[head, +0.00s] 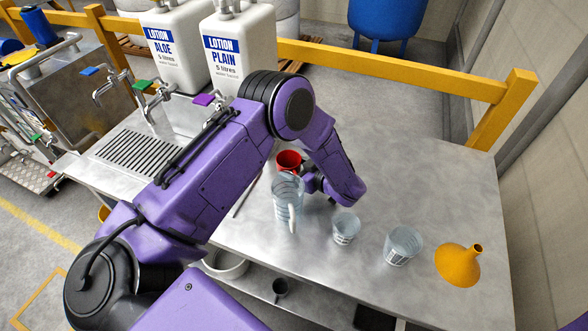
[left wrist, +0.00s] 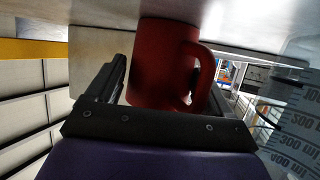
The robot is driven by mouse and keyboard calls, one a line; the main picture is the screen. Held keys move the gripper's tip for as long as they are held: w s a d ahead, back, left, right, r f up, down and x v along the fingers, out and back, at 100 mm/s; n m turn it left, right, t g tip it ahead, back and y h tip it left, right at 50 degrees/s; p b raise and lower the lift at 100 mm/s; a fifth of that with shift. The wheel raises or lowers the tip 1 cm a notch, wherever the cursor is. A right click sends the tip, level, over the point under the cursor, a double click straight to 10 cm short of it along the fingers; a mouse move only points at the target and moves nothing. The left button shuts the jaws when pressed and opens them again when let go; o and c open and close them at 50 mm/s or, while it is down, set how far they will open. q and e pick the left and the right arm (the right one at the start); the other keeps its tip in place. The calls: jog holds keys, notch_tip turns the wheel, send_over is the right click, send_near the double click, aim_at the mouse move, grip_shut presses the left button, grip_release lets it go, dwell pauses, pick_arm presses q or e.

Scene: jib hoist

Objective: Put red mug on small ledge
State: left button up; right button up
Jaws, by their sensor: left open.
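The red mug (head: 288,161) stands on the steel bench, partly hidden behind my left arm and the clear measuring jug. My left gripper (head: 309,184) is low over the bench, right beside the mug. In the left wrist view the red mug (left wrist: 163,62) fills the space between the open fingers, its handle toward the right finger. One dark finger (left wrist: 112,82) shows to its left; the other is partly hidden by the handle. I cannot tell whether the fingers touch the mug. I cannot make out which surface is the small ledge. My right gripper is out of view.
The clear measuring jug (head: 287,196) stands very close to the mug and gripper. Two clear beakers (head: 346,228) (head: 402,246) and an orange funnel (head: 459,265) stand to the right. Lotion containers (head: 240,50) and taps are at the back left. The bench's back right is clear.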

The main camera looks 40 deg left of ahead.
pick_arm(q)
jog(key=shift+a+f, duration=0.1)
jog(key=shift+a, duration=0.1)
jog(key=c, duration=0.8)
